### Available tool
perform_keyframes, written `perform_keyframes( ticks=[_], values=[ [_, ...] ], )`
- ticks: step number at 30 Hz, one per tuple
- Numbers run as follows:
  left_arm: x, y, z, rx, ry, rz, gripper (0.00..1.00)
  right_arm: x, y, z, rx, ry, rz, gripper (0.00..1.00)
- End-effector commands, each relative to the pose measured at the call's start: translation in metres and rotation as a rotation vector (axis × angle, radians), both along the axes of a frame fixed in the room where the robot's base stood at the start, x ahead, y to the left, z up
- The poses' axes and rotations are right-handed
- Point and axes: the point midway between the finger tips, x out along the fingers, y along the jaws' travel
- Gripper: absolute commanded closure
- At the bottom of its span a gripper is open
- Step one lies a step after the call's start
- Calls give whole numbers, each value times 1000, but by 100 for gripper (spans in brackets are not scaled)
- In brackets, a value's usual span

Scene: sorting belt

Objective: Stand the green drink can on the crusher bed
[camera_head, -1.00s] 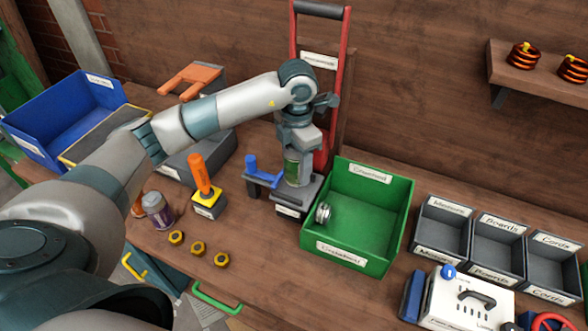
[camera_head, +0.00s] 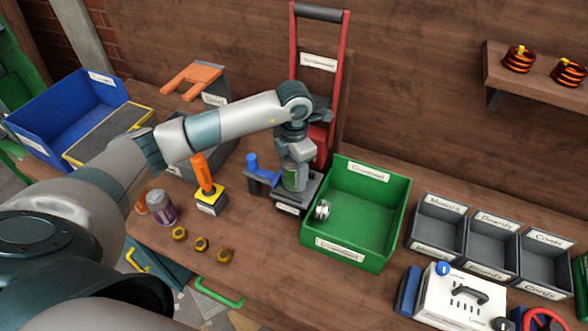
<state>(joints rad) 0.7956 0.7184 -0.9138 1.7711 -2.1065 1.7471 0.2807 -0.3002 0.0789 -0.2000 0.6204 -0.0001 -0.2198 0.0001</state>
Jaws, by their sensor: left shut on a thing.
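The green drink can (camera_head: 291,178) is upright at the crusher, on or just above the grey crusher bed (camera_head: 308,195); I cannot tell whether its base touches. My left gripper (camera_head: 295,160) points down from above and is shut on the can's upper part, hiding its top. The crusher has a tall red frame (camera_head: 341,75) with a black handle bar at the top, standing behind the gripper. My right gripper is not in view.
A green bin (camera_head: 375,222) holding a flattened can (camera_head: 322,210) stands right of the crusher. A blue-handled clamp (camera_head: 252,165) is close on the left. An orange-handled switch (camera_head: 203,175), a purple-and-grey can (camera_head: 161,208) and brass nuts (camera_head: 201,243) lie further left.

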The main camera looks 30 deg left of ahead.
Motion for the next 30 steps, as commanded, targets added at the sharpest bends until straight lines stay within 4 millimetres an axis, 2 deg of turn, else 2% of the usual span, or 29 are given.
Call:
perform_keyframes(
  ticks=[11, 12, 26, 30],
  values=[
    [0, 0, -5, 0, 0, 0, 71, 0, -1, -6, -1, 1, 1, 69],
    [0, 0, -3, 0, 0, 0, 42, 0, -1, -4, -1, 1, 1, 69],
    [0, 0, 1, 0, 0, 0, 42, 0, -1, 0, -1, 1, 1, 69],
    [1, 0, 10, -2, -3, 0, 42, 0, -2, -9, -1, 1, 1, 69]
  ],
)
